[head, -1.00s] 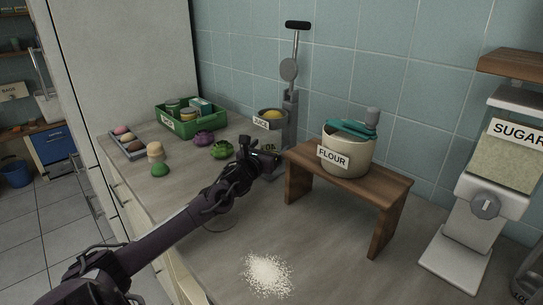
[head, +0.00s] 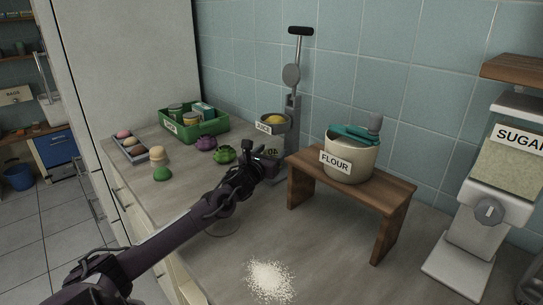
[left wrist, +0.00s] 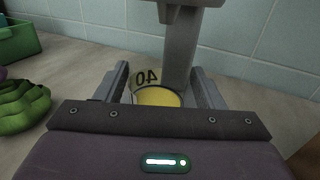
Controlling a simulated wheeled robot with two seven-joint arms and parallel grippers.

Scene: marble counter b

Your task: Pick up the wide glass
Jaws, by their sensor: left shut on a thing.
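A clear glass marked "40" (left wrist: 148,76) with yellow liquid inside stands between the fingers of my left gripper (left wrist: 161,72) in the left wrist view. The left gripper is shut on this glass. In the head view the left gripper (head: 268,162) is at the foot of the grey juice press (head: 292,100), and only a bit of the glass (head: 272,151) shows past it. A faint clear round outline (head: 222,229) lies on the counter under my left forearm; I cannot tell its full shape. My right gripper is not in view.
A wooden stand (head: 392,192) with a flour pot (head: 352,160) is right of the gripper. Left are a green crate (head: 205,130), a green ribbed item (head: 224,155), a purple one (head: 206,143) and a small tray (head: 130,150). White powder (head: 269,281) lies in front.

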